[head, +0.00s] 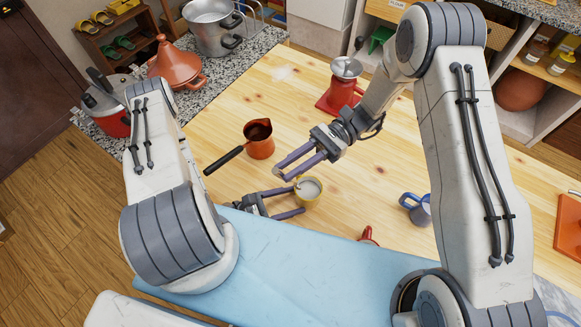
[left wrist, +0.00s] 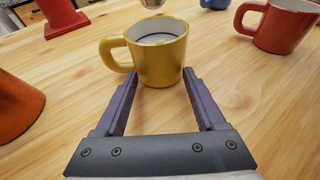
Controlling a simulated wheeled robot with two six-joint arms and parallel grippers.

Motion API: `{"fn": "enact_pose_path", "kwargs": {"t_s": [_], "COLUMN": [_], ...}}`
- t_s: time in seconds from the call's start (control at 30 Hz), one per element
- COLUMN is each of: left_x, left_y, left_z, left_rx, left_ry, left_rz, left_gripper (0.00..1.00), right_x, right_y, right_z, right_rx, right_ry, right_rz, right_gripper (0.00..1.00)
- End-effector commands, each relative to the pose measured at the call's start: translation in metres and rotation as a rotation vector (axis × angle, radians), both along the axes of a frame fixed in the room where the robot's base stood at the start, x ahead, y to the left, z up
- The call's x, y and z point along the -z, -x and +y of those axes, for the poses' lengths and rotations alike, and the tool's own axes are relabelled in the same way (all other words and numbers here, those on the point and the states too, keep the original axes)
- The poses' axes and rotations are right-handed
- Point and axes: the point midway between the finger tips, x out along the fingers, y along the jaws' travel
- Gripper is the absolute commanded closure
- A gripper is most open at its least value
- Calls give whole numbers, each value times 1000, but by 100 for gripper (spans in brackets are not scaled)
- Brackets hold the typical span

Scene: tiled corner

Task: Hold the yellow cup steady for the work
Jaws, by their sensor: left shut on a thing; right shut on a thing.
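The yellow cup (head: 311,200) stands upright on the wooden table, with a pale grey-white content inside. In the left wrist view the cup (left wrist: 158,62) has its handle to the left. My left gripper (head: 299,201) is shut on the cup, one purple finger low on each side, as the left wrist view also shows (left wrist: 154,75). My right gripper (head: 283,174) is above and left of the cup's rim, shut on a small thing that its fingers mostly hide. A rounded silver part (left wrist: 152,3) shows above the cup in the left wrist view; I cannot tell what it is.
A red-brown pot (head: 260,143) with a dark handle stands left of the grippers. A red grinder (head: 340,94) stands behind. A blue mug (head: 420,212) is to the right, and a red mug (left wrist: 277,24) is nearer. A light blue cloth (head: 300,262) covers the front edge.

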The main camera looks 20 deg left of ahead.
Motion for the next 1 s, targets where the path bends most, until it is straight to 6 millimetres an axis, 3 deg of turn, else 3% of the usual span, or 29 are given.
{"fn": "enact_pose_path", "kwargs": {"t_s": [0.2,0.47,0.5,0.57,1.0], "left_x": [0,0,0,0,-3], "left_y": [0,0,0,0,3], "left_z": [0,0,0,0,7], "left_rx": [0,0,0,0,-7], "left_ry": [1,1,1,1,2], "left_rz": [-1,-1,-1,-1,1], "left_gripper": [59,59,24,1,0], "right_x": [-22,-25,-25,-25,-24], "right_y": [0,0,0,0,0], "right_z": [0,0,0,0,0], "right_rx": [0,0,0,0,0], "right_ry": [-1,-1,-1,-1,-1], "right_rz": [0,1,1,1,0], "right_gripper": [100,100,100,100,100]}}
